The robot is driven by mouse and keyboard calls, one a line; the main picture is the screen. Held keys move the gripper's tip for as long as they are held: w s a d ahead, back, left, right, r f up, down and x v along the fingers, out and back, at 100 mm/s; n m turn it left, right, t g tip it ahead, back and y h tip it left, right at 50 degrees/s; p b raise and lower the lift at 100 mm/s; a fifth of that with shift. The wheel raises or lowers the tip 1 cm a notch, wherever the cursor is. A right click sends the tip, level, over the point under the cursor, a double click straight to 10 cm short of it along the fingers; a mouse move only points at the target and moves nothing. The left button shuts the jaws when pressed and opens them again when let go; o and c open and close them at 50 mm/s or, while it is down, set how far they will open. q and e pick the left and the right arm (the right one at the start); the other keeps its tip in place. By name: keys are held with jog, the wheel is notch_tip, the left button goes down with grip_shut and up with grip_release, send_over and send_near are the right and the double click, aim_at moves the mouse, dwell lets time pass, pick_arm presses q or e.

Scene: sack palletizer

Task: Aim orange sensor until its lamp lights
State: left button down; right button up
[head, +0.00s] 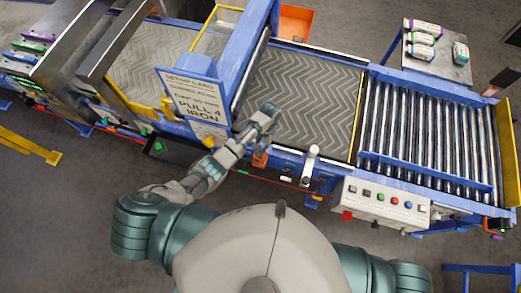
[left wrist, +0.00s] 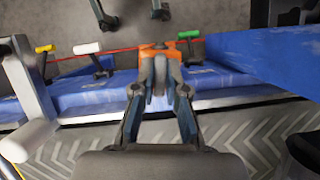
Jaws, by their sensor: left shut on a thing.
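The orange sensor (head: 260,159) sits at the near side rail of the conveyor, below the sign. In the left wrist view the orange sensor (left wrist: 158,54) is at the top centre, partly hidden behind my fingertips. My left gripper (head: 262,146) reaches over the belt's near edge with its fingers pointing back at the sensor. In the left wrist view my left gripper (left wrist: 160,76) is shut on the orange sensor. I cannot make out a lit lamp on the sensor. My right gripper is not in view.
A white post (head: 310,164) stands on the rail to the right of the sensor. A button box (head: 383,204) is farther right. A sign (head: 196,105) on a blue frame stands close to the left. A red line (left wrist: 113,49) runs along the rail. The chevron belt (head: 305,92) is empty.

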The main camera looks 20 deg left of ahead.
pick_arm(q)
jog(key=shift+w+r+n+h, duration=0.1)
jog(key=shift+w+n+h, duration=0.15)
jog(key=shift+n, duration=0.55)
jog(key=c, duration=1.2)
grip_release()
jog(key=shift+s, duration=0.1)
